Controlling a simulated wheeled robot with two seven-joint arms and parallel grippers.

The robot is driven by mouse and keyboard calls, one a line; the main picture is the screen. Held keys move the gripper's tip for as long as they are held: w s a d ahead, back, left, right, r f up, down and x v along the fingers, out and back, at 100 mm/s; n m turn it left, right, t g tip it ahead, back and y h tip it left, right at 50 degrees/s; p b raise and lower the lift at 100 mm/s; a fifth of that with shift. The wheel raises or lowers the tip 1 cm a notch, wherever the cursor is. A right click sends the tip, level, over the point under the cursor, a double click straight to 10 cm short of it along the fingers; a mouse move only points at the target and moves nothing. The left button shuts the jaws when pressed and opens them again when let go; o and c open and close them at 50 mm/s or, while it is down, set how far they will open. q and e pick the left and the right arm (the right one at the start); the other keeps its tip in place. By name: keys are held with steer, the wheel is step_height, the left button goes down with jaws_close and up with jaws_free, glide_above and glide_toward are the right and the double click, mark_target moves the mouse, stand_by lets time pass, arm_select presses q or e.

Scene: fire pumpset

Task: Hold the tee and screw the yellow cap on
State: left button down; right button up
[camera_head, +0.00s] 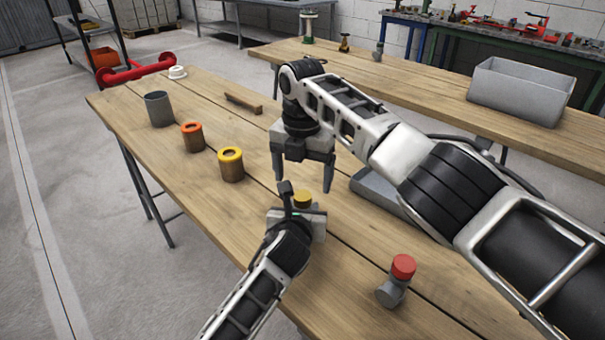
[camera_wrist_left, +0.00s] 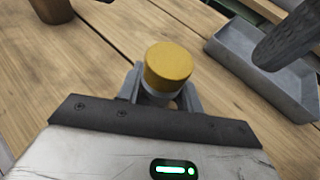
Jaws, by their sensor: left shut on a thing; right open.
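The yellow cap (camera_head: 302,196) sits on top of the grey tee, and it also shows in the left wrist view (camera_wrist_left: 168,65). The tee (camera_wrist_left: 157,96) is mostly hidden by the cap and the fingers. My left gripper (camera_head: 298,214) is shut on the tee and holds it upright, low over the table. My right gripper (camera_head: 303,178) is open and points down, its fingers spread above and around the cap without visible contact. One of its fingers shows dark at the upper right of the left wrist view. I cannot tell how far the cap is threaded.
A fitting with a red cap (camera_head: 403,266) lies at the right front of the wooden table (camera_head: 185,88). A yellow-rimmed cup (camera_head: 231,168), an orange-rimmed cup (camera_head: 192,137) and a grey cup (camera_head: 158,109) stand at left. A grey tray (camera_wrist_left: 262,70) lies right of the tee.

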arm_select(q)
steer(key=shift+a+f, duration=0.1)
steer(key=shift+f, duration=0.1)
arm_select(e)
step_height(320, 180, up, 12)
stand_by(0.4)
arm_select(q)
steer(key=c, duration=0.9)
jaws_free()
steer(key=shift+o, duration=0.2)
steer(key=shift+r, duration=0.1)
steer(key=shift+s+r, duration=0.1)
steer(key=p+v, duration=0.2)
steer(key=v, duration=1.3)
steer(key=shift+s, duration=0.35)
arm_select(e)
step_height(320, 180, up, 2)
steer(key=shift+r, duration=0.1)
arm_select(q)
steer(key=shift+r, duration=0.1)
